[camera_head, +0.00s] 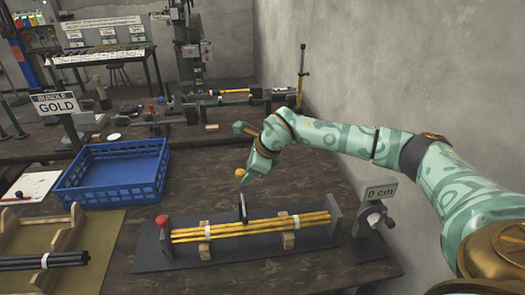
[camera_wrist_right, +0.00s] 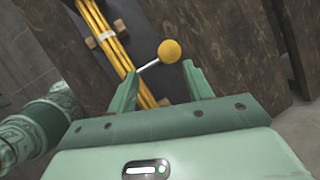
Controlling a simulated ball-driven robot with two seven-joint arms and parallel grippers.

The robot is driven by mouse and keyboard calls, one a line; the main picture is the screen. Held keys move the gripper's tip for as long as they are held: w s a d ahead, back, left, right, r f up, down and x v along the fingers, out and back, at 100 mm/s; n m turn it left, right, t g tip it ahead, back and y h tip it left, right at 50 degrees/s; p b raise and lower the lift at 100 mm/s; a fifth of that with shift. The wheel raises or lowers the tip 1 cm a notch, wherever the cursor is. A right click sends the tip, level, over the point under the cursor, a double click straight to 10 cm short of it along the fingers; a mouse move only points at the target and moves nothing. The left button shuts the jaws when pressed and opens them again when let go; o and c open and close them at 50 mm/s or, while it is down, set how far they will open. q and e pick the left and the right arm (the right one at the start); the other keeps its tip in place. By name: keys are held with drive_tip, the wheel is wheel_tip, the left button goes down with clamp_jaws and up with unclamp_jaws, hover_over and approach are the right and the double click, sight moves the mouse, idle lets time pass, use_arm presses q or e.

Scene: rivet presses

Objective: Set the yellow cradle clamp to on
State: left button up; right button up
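The yellow cradle clamp has a thin lever with a round yellow knob (camera_head: 240,172) above a dark upright piece (camera_head: 243,209), at the middle of a cradle base (camera_head: 152,248) holding a bundle of yellow rods (camera_head: 260,227). The knob also shows in the right wrist view (camera_wrist_right: 170,51), where the lever leans up to the right. My right gripper (camera_head: 250,177) is above the cradle, at the knob. In its wrist view, the gripper (camera_wrist_right: 163,72) is open, with the knob just beyond and between its fingertips. Contact cannot be told. My left gripper is not in view.
A blue crate (camera_head: 70,198) stands at the left. A second cradle with black rods (camera_head: 40,261) is at the front left. A red knob (camera_head: 162,220) tops the cradle's left end.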

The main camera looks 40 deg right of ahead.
drive_tip(key=p+v, duration=0.1)
drive_tip(key=v, duration=1)
drive_tip(key=shift+s+r, duration=0.1)
drive_tip(key=shift+r, duration=0.05)
